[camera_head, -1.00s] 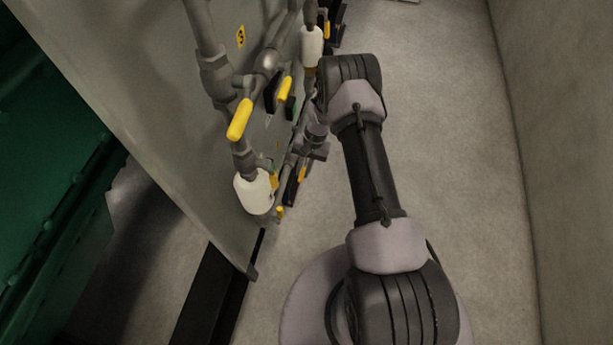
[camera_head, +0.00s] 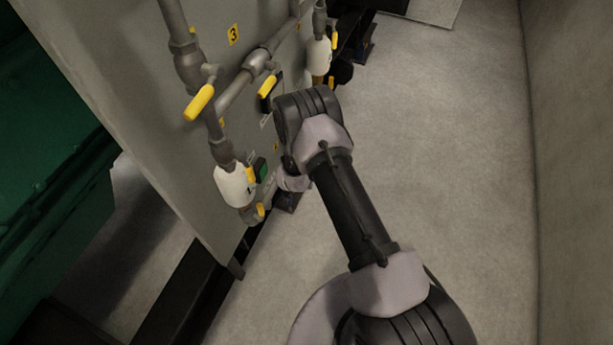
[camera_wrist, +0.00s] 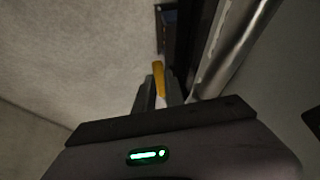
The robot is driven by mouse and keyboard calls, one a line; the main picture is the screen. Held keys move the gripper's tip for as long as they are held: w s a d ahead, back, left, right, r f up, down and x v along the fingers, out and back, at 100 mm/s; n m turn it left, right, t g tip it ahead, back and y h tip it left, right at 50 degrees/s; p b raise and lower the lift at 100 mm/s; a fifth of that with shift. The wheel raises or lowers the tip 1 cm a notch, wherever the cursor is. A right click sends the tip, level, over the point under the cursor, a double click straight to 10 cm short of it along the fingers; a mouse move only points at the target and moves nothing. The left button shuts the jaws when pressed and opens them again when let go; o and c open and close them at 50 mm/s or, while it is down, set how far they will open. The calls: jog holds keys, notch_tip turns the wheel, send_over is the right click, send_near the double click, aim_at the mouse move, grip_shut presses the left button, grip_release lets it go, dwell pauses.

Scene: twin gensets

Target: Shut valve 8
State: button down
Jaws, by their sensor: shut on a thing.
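My gripper (camera_wrist: 159,90) is in the wrist view, with its two dark fingers closed on a yellow lever handle (camera_wrist: 158,72). The handle stands out beyond the fingertips, and its lower part is hidden between them. I cannot read a number 8 at this handle, so the frames do not confirm which valve it is. In the head view my arm bends down beside the grey panel, and it hides most of the gripper and the held handle.
The grey panel (camera_head: 140,125) carries pipes and other yellow levers, one at upper left (camera_head: 199,103) and one further right (camera_head: 267,87). A label 3 (camera_head: 233,34) is above. A white bowl (camera_head: 234,186) sits low on the pipe. Floor to the right (camera_head: 440,150) is clear up to a wall.

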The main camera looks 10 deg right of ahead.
jog(key=shift+w+d+f+t+h, duration=0.1)
jog(key=shift+f+t+h, duration=0.05)
jog(key=shift+t+h, duration=0.15)
dwell(0.4)
jog(key=c, duration=1.7)
grip_release()
jog(key=p+v, duration=0.5)
jog(key=v, duration=1.2)
jog(key=shift+p, duration=0.4)
